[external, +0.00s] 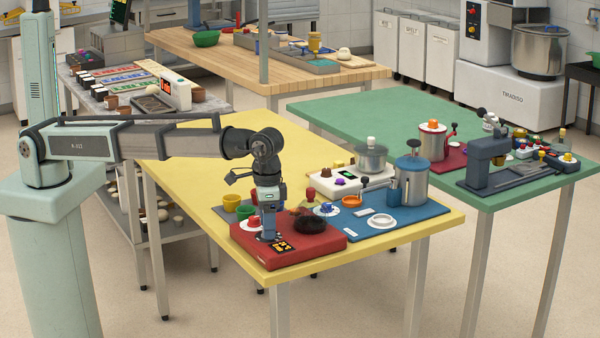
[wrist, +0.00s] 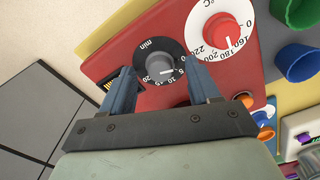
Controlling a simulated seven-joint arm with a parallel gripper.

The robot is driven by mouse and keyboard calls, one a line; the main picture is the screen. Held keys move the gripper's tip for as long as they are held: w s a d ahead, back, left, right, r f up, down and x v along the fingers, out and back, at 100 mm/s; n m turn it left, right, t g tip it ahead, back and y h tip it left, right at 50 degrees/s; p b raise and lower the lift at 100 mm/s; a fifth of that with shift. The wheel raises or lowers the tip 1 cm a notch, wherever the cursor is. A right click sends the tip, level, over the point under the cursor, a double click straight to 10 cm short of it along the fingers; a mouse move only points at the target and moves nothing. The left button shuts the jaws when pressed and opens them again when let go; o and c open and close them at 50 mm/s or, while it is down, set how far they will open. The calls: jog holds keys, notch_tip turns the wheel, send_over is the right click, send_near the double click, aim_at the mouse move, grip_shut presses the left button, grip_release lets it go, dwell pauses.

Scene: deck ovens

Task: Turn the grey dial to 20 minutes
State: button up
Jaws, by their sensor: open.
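The grey dial (wrist: 153,61) sits on a black round scale marked "min" on the red panel, in the wrist view. A short white mark on the dial points right, toward the low numbers near 5; the exact reading is hard to tell. My gripper (wrist: 160,72) is open, its two blue-grey fingers on either side of the dial's scale. I cannot tell whether either finger touches the dial. In the external view my gripper (external: 268,238) points down at the red panel box (external: 318,248), and the grey dial is hidden behind it.
A red temperature dial (wrist: 222,30) on a white scale is right of the grey dial. A small display (external: 286,248) lies at the box's front. A dark brush-like thing (external: 308,225), green and yellow cups, and a blue tray (external: 435,212) are close by on the yellow table (external: 190,170).

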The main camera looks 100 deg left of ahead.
jog(key=shift+f, duration=0.3)
jog(key=c, duration=1)
